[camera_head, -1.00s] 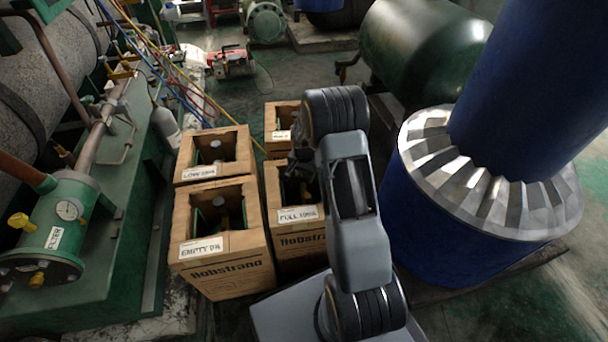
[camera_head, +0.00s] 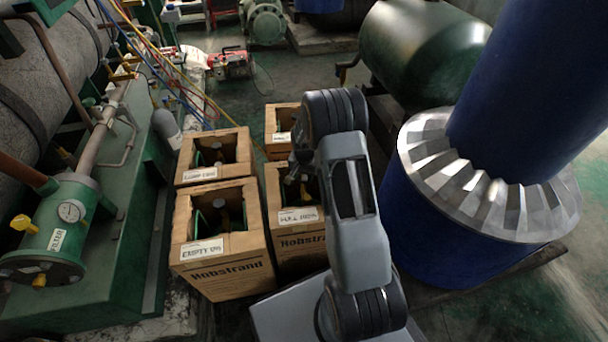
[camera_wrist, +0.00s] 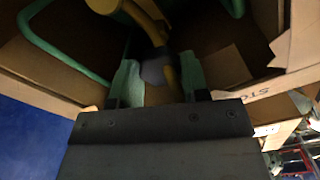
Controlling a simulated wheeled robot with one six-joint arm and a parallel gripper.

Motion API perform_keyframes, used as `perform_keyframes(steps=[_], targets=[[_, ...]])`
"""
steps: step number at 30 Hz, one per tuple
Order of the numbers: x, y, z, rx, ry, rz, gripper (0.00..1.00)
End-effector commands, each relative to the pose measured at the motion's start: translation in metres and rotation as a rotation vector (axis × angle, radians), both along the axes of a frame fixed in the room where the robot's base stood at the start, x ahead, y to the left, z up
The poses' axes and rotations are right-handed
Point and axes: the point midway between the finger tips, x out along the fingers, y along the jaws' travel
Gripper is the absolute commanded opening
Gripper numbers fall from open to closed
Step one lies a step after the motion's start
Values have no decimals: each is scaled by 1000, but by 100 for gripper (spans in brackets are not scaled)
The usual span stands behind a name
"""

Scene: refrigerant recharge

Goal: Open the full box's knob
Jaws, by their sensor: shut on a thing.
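The full box (camera_head: 299,240) is a brown cardboard box with a white label on its front, partly covered by my arm in the head view. My gripper (camera_head: 303,190) reaches down into its open top. In the wrist view, my gripper (camera_wrist: 158,76) has its two fingers closed around a small grey knob (camera_wrist: 154,70). Yellow valve parts (camera_wrist: 150,20) lie beside the knob and green tubing (camera_wrist: 60,45) lies further out. The cardboard walls surround them. The lower part of the knob and the fingers' contact are dark and partly hidden.
The box labelled empty (camera_head: 222,265) stands close on the left, with another open box (camera_head: 213,165) behind it. A further box (camera_head: 278,125) stands behind the full box. A large blue column (camera_head: 440,240) stands close on the right. Green machinery (camera_head: 75,215) fills the left side.

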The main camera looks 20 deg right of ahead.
Motion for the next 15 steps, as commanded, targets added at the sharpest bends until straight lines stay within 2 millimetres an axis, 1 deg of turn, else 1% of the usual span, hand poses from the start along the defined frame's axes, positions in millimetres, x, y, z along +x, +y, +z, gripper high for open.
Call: perform_keyframes(steps=[1,15], targets=[[0,0,2,0,1,37,18],[-1,-1,2,1,2,479,18]])
